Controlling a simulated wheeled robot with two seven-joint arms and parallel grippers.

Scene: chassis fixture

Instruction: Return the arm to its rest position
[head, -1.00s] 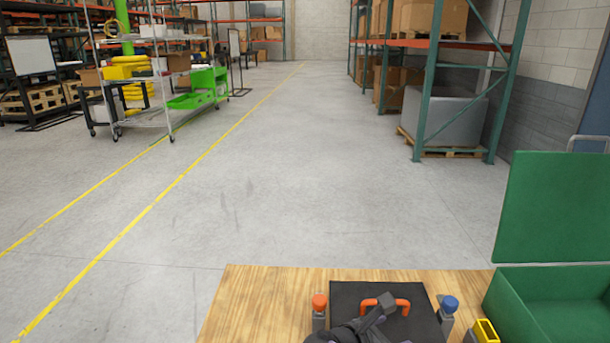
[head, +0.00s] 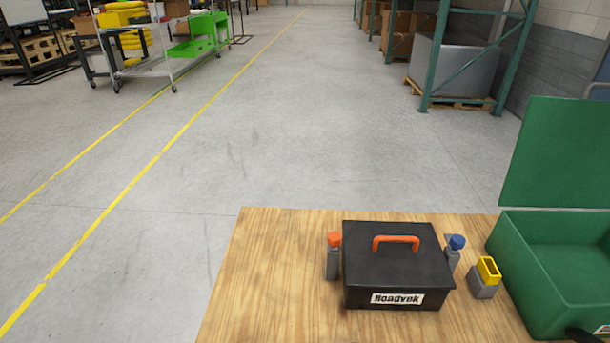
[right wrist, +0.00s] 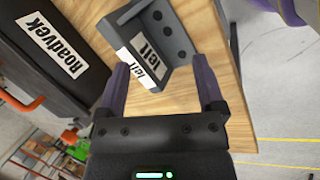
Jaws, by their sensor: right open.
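My right gripper (right wrist: 162,68) is open, with its two fingers apart and nothing held between the tips. Beyond the fingers is a dark grey bracket (right wrist: 165,38) with white labels reading "left", on the wooden table (head: 270,270). The black case (head: 395,270) with an orange handle and a "Roadvek" label stands on the table in the head view; it also shows at the left of the right wrist view (right wrist: 55,50). A small dark piece at the lower right edge of the head view is too cut off to identify. My left gripper is not in view.
An orange-topped post (head: 334,258) and a blue-topped post (head: 454,250) flank the case. A yellow-and-grey block (head: 485,278) sits to the right, beside an open green box (head: 520,285) with a raised lid. The table's left part is clear.

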